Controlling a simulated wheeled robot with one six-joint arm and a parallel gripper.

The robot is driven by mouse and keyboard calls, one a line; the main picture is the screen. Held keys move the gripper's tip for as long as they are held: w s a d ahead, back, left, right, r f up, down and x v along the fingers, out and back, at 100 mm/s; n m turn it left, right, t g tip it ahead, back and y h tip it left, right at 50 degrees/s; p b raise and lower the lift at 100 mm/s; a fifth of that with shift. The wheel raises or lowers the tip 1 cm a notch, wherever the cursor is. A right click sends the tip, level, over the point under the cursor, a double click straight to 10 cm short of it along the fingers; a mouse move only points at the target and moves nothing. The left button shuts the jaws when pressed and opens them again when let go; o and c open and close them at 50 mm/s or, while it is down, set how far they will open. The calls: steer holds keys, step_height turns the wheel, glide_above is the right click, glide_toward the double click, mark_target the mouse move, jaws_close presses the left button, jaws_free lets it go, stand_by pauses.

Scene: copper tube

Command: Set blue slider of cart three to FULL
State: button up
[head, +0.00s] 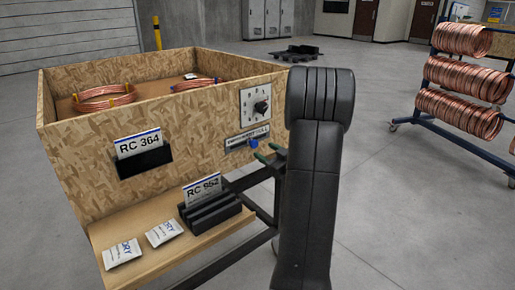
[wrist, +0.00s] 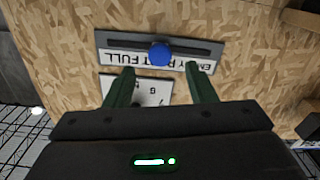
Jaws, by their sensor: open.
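The blue slider knob (wrist: 160,53) sits near the middle of its dark slot on the slider plate (wrist: 110,42), by the PART marking. The wrist view is upside down, with FULL at its left and EMPTY at its right. In the head view the knob (head: 253,143) shows on the side of the chipboard bin (head: 75,158), under a dial, and FULL reads at the right end of the label. My gripper (wrist: 161,78) is open and empty, its green fingers apart either side of the knob's line. In the head view my gripper (head: 269,153) is close by the knob.
A white dial plate (head: 251,96) with a black knob is above the slider. Cards RC 364 (head: 138,143) and RC 952 (head: 204,187) and two sachets are in front. Copper coils lie in the bin.

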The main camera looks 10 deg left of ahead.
mark_target(256, 145)
steer(key=shift+x, duration=2.8)
